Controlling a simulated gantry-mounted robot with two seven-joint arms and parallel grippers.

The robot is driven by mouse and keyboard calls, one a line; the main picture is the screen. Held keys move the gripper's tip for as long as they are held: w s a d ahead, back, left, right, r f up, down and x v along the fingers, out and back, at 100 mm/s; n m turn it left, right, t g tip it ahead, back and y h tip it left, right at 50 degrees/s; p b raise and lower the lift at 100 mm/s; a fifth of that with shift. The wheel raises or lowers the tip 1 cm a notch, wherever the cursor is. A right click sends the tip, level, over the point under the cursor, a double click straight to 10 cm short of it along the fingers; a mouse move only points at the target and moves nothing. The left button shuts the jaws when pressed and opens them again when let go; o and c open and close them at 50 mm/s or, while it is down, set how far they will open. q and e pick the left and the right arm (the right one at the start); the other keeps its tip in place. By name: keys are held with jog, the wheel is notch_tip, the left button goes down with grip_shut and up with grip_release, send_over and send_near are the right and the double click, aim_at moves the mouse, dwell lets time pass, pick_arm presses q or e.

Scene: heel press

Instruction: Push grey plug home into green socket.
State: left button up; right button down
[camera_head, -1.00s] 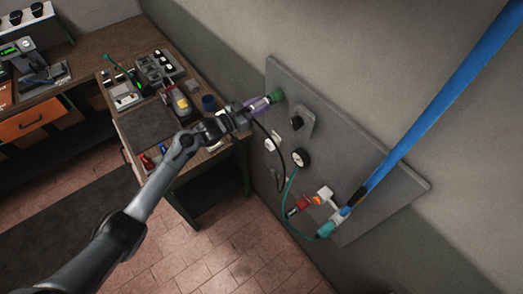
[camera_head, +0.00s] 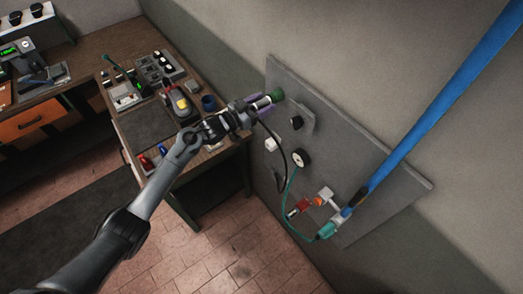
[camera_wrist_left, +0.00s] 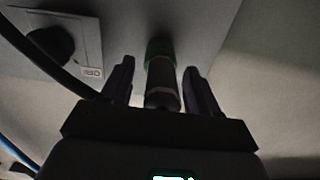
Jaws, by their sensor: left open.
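The green socket (camera_head: 277,95) is on the grey wall panel near its upper left corner. The grey plug (camera_head: 262,103) points at it and meets it end on. In the left wrist view the grey plug (camera_wrist_left: 162,85) stands in line with the green socket (camera_wrist_left: 160,48). I cannot tell how deep it sits. My left gripper (camera_head: 263,104) is open around the plug. In the left wrist view its two purple fingers stand on either side of the plug with visible gaps. My right gripper is not in view.
The panel (camera_head: 385,190) also carries a black knob (camera_head: 297,122), a round white-rimmed fitting (camera_head: 299,158) and a teal connector (camera_head: 327,230) with a cable. A black cable hangs below my gripper. A blue bar (camera_head: 440,105) crosses the right. A cluttered workbench (camera_head: 190,175) stands left.

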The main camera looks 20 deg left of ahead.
pick_arm(q)
jog(key=shift+s+a+f, duration=0.1)
jog(key=shift+s+a, duration=0.3)
jog(key=shift+s, duration=0.15)
jog(key=b+v, duration=0.3)
jog(key=v, duration=0.6)
jog(key=s+d+f+n+g+y+p, duration=0.1)
jog(key=s+d+f+n+p, duration=0.1)
jog(key=s+d+f, duration=0.55)
jog(key=s+d+f+n+g+y+p, duration=0.15)
jog(key=s+d+f, duration=0.3)
jog(key=s, duration=0.65)
jog(key=s+a+r+g+y, duration=0.1)
jog(key=s+a+g+y, duration=0.1)
jog(key=s, duration=0.7)
jog(key=s+a+r+g+y+p, duration=0.1)
jog(key=s+a+g+y, duration=0.2)
jog(key=s+g+y, duration=0.2)
jog(key=s+n+g, duration=0.1)
jog(key=s+g, duration=0.1)
jog(key=s, duration=0.1)
jog(key=shift+s+a+p, duration=0.25)
jog(key=shift+s+p, duration=0.05)
jog(key=shift+s, duration=0.1)
